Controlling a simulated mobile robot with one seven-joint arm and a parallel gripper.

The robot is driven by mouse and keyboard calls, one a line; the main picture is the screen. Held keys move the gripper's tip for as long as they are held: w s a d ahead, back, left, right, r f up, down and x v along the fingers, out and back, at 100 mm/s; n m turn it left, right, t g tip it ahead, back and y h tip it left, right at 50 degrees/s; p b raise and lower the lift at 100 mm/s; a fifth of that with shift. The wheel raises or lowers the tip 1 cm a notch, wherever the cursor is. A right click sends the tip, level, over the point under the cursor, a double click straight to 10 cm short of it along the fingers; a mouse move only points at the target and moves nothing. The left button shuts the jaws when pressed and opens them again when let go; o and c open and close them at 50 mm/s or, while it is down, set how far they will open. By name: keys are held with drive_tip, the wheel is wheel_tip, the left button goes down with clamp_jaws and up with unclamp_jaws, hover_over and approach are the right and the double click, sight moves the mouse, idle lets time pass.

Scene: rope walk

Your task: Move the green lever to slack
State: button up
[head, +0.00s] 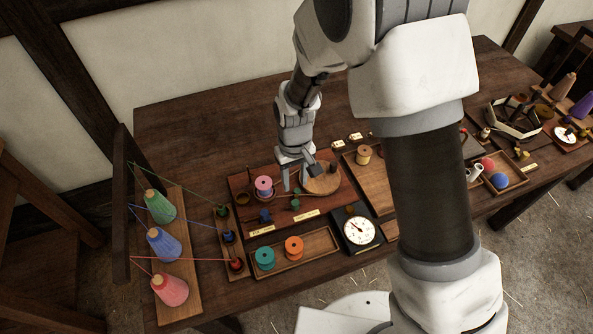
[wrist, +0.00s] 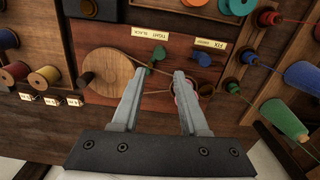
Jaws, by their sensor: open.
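The green lever (head: 295,204) is a small green knob on the reddish-brown wooden board (head: 240,190). In the wrist view the green lever (wrist: 158,54) sits just beyond my fingertips, below a label (wrist: 150,31) reading tight and slack. I cannot tell which of the two it points to. My gripper (head: 296,184) is over the board, close behind the lever and beside the wooden disc (head: 325,182). In the wrist view my gripper (wrist: 159,76) is open, with nothing between its fingers; the lever is apart from them or only at the tips.
A blue lever (head: 265,215) with its own label stands left of the green one. A pink spool (head: 264,185) is close to my gripper. A tray (head: 280,267) with teal and orange spools and a dial (head: 358,231) lie in front. Threaded cones (head: 164,245) stand at left.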

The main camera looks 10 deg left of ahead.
sight(296, 202)
wheel_tip(296, 202, down, 11)
drive_tip(key=b, duration=0.7)
drive_tip(key=shift+b, duration=0.35)
drive_tip(key=shift+r, duration=0.1)
drive_tip(key=shift+d, duration=0.1)
drive_tip(key=shift+w+d, duration=0.25)
drive_tip(key=shift+d, duration=0.35)
drive_tip(key=shift+w+d, duration=0.25)
drive_tip(key=shift+d, duration=0.35)
drive_tip(key=shift+w+d+b, duration=0.5)
drive_tip(key=shift+w+d, duration=0.45)
drive_tip(key=shift+w, duration=0.15)
drive_tip(key=shift+s+a, duration=0.1)
drive_tip(key=shift+s, duration=0.1)
wheel_tip(296, 202, up, 7)
drive_tip(key=p, duration=0.4)
